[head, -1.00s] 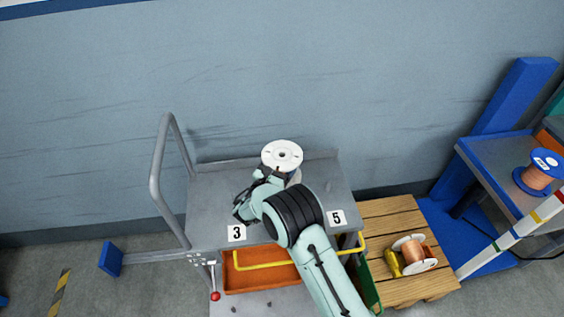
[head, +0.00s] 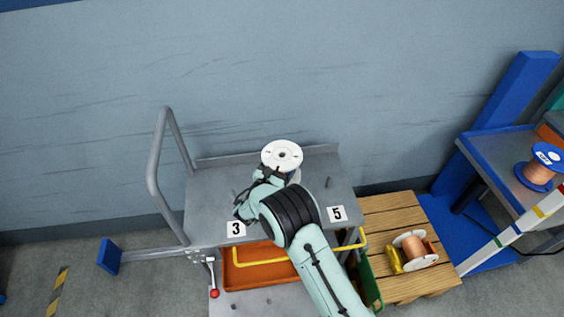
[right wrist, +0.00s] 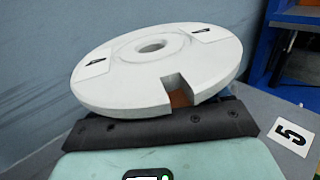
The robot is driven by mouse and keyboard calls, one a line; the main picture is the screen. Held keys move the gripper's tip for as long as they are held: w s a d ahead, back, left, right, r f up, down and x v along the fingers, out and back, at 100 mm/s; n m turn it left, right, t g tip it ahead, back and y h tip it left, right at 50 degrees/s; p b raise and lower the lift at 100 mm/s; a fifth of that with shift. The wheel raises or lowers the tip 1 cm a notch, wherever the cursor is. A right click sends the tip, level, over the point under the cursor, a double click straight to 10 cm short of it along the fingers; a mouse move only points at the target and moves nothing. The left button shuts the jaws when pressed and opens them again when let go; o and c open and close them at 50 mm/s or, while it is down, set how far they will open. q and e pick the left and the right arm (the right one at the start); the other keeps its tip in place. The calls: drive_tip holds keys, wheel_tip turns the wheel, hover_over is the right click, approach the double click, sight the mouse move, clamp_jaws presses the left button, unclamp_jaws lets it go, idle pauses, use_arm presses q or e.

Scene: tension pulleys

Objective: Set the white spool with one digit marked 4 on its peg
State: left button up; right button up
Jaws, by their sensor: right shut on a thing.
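The white spool (head: 282,155) shows its round top flange above the back of the grey cart top (head: 210,190). My right gripper (head: 270,179) is shut on it, just below the flange. My left gripper is out of view.
A wooden pallet (head: 385,212) at right of the cart holds a copper-wound spool with white flanges (head: 413,250). A blue-flanged copper spool (head: 541,170) stands on a table at far right. A grey handle (head: 157,170) rises at the cart's left. A wall stands close behind.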

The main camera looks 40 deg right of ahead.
drive_tip(key=shift+f, duration=0.15)
idle(0.6)
drive_tip(key=shift+f+b, duration=0.9)
drive_tip(key=shift+f, duration=0.55)
drive_tip(key=shift+f, duration=0.1)
drive_tip(key=shift+f+b, duration=0.55)
drive_tip(key=shift+f, duration=0.5)
drive_tip(key=shift+f+b, duration=0.3)
drive_tip(key=shift+f, duration=0.25)
drive_tip(key=shift+f, duration=0.1)
idle(0.4)
drive_tip(key=shift+f+b, duration=0.7)
drive_tip(key=shift+f, duration=0.7)
